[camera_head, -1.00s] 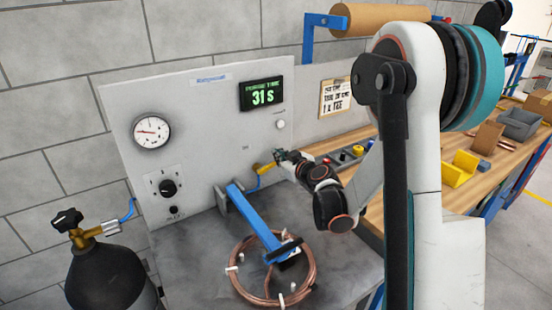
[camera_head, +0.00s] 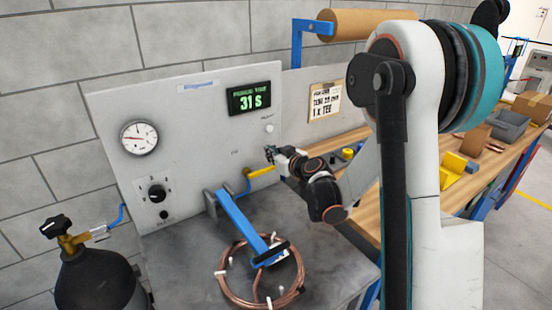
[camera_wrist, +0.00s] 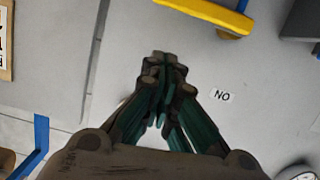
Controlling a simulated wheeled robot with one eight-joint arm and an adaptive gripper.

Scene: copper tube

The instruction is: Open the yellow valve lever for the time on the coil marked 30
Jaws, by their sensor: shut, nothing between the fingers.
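The yellow valve lever (camera_head: 261,172) lies nearly level low on the grey panel, above a blue pipe. It also shows at the top of the wrist view (camera_wrist: 205,14). My gripper (camera_head: 270,152) is just above the lever in the head view and apart from it. In the wrist view its fingers (camera_wrist: 163,68) are closed together and empty in front of the bare panel. The copper coil (camera_head: 224,288) lies on the grey bench below, under a blue arm (camera_head: 243,222). No mark 30 is readable on it. The green display (camera_head: 249,99) reads 31 S.
A round gauge (camera_head: 139,138) and a black knob (camera_head: 157,194) are on the panel's left. A dark gas cylinder (camera_head: 95,282) stands left of the bench. A wooden bench (camera_head: 452,206) is at right.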

